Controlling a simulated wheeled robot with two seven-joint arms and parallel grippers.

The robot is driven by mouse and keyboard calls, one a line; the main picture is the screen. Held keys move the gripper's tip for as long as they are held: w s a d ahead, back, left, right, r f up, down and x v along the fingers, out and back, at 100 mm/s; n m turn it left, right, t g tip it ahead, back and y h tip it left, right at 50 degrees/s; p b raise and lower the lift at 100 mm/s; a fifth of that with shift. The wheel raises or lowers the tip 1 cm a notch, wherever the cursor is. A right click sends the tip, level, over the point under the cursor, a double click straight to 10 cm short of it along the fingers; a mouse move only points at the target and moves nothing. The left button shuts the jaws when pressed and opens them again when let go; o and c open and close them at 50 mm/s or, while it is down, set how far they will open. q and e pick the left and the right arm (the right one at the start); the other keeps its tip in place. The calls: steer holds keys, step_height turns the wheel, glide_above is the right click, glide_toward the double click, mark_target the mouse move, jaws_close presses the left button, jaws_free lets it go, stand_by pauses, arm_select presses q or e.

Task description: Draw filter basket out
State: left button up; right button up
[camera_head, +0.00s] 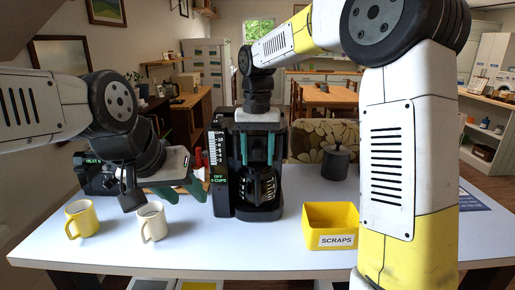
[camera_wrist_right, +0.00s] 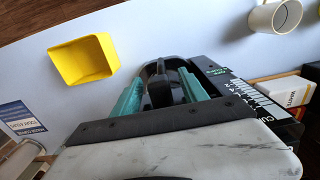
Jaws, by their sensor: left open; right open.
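The black coffee maker (camera_head: 222,190) stands upright at the middle of the table, with the glass carafe (camera_head: 263,188) low in it. The filter basket cannot be made out in the head view; my right gripper covers the upper front of the machine. My right gripper (camera_head: 257,158) points down there, its teal fingers apart. In the right wrist view, a black handle-like part (camera_wrist_right: 158,92) shows between the open fingers; I cannot tell whether it belongs to basket or carafe. My left gripper (camera_head: 186,194) is open and empty, left of the coffee maker and behind the white mug (camera_head: 152,222).
A yellow mug (camera_head: 82,219) stands at the left, near the white mug. A yellow SCRAPS bin (camera_head: 331,224) sits right of the coffee maker, with a dark lidded canister (camera_head: 335,163) behind it. A dark appliance (camera_head: 92,178) is at the back left. The front middle table is clear.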

jaws_close()
stand_by(0.5)
stand_by(1.4)
